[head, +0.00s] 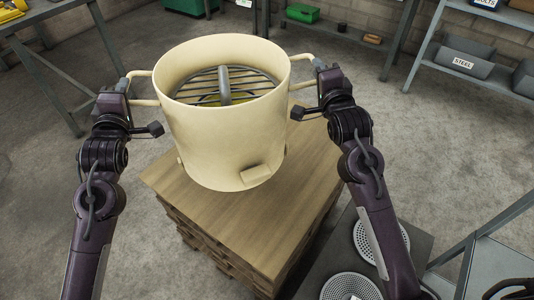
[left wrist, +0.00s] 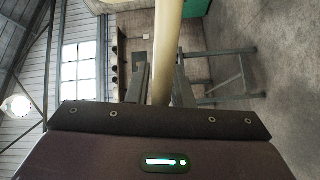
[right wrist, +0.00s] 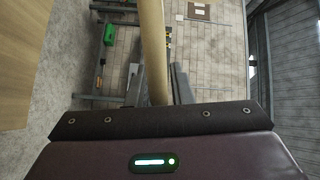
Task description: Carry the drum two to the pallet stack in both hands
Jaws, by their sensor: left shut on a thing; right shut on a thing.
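The drum (head: 225,140) is a cream, open-topped cylinder with a grate inside and a handle on each side. It appears upright over the pallet stack (head: 250,220), a pile with a wooden top; I cannot tell whether it touches the top. My left gripper (head: 126,88) is shut on the drum's left handle, which also shows as a cream bar in the left wrist view (left wrist: 165,50). My right gripper (head: 318,70) is shut on the right handle, also seen in the right wrist view (right wrist: 153,50). The drum's underside is hidden.
A dark platform with perforated round discs (head: 352,287) lies right of the stack. A metal shelf with a grey bin marked STEEL (head: 465,62) stands at the far right. A green box (head: 302,13) is at the back. A workbench (head: 45,50) is at left. Concrete floor is clear around the stack's left.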

